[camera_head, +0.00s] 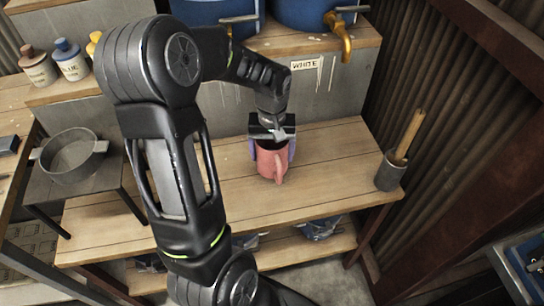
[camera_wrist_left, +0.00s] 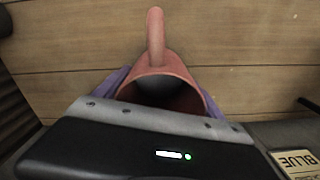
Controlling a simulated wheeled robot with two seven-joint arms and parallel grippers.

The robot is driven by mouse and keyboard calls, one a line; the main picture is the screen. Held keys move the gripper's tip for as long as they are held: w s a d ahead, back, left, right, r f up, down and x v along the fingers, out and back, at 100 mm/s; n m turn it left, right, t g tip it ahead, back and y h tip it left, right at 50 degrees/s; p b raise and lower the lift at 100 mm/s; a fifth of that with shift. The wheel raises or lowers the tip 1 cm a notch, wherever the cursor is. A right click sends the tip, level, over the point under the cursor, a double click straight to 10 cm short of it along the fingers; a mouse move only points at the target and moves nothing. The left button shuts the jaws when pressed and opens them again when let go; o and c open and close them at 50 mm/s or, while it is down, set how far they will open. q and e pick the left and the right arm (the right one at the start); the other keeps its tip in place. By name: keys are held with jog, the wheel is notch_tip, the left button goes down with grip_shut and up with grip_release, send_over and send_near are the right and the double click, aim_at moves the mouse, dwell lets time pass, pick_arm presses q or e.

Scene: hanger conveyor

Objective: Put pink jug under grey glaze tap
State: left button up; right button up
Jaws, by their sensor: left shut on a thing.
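The pink jug (camera_head: 266,165) is over the wooden bench below the white label, its handle toward the front. My left gripper (camera_head: 272,151) is shut on it, with a purple finger on either side. In the left wrist view the open mouth of the jug (camera_wrist_left: 163,78) faces the camera. I cannot tell whether its base touches the bench. A brass tap (camera_head: 338,38) hangs from the right blue barrel, up and right of the jug. Another tap at the left barrel is partly hidden by my arm. No grey label is readable. My right gripper is not in view.
The bench (camera_head: 330,160) is clear on both sides of the jug. A grey cup (camera_head: 390,173) with a wooden stick stands at its right end. A grey pot (camera_head: 72,157) sits on a stand at left. Several bottles (camera_head: 70,60) stand at upper left.

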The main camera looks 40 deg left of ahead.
pick_arm(q)
jog(key=shift+f, duration=1.1)
jog(key=shift+f, duration=0.15)
jog(key=o, duration=1.7)
notch_tip(320, 180, up, 12)
jog(key=shift+c, duration=0.2)
